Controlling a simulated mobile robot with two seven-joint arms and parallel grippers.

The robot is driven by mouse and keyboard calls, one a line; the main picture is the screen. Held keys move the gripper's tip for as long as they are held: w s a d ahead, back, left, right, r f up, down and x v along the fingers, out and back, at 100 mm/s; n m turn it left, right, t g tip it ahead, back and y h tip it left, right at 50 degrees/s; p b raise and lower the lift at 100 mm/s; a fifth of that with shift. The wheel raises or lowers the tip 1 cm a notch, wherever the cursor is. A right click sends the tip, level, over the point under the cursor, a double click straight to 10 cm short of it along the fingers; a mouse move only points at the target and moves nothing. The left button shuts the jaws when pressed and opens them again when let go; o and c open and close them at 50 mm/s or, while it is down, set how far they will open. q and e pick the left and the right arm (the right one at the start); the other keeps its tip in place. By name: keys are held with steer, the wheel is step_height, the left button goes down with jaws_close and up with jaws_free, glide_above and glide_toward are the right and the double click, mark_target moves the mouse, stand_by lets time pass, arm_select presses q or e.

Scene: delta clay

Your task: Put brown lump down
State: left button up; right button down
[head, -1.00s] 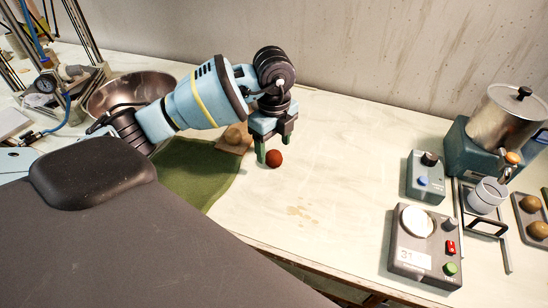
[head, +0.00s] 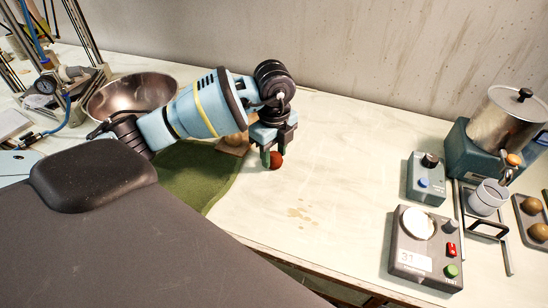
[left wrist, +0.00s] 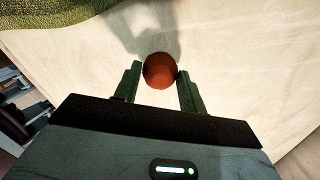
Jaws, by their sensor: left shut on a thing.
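The brown lump (head: 276,162) is a reddish-brown ball. My left gripper (head: 271,158) points down over the pale worktop (head: 330,180), shut on the lump. In the left wrist view the lump (left wrist: 160,71) sits between the two green fingertips of the gripper (left wrist: 160,80), with the pale surface behind it. The lump is at or very close to the worktop; I cannot tell if it touches. My right gripper is not in view.
A green mat (head: 195,173) and a small wooden board (head: 232,148) with a tan lump lie left of the gripper. A metal bowl (head: 130,92) stands further left. A scale (head: 425,245) and a control box (head: 427,177) stand right. The worktop between is clear.

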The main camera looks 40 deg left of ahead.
mark_target(274, 154)
arm_select(q)
steer(key=shift+r, duration=0.15)
steer(key=shift+r, duration=0.6)
step_height(274, 154, up, 2)
steer(key=shift+r, duration=0.25)
steer(key=s+d, duration=0.3)
steer(key=s, duration=0.1)
steer(key=s+d, duration=0.3)
steer(key=s, duration=0.2)
steer(key=s+d+r+p, duration=0.1)
steer(key=s+d, duration=0.1)
steer(key=s, duration=0.2)
steer(key=shift+s+d, duration=0.2)
steer(key=shift+d, duration=0.2)
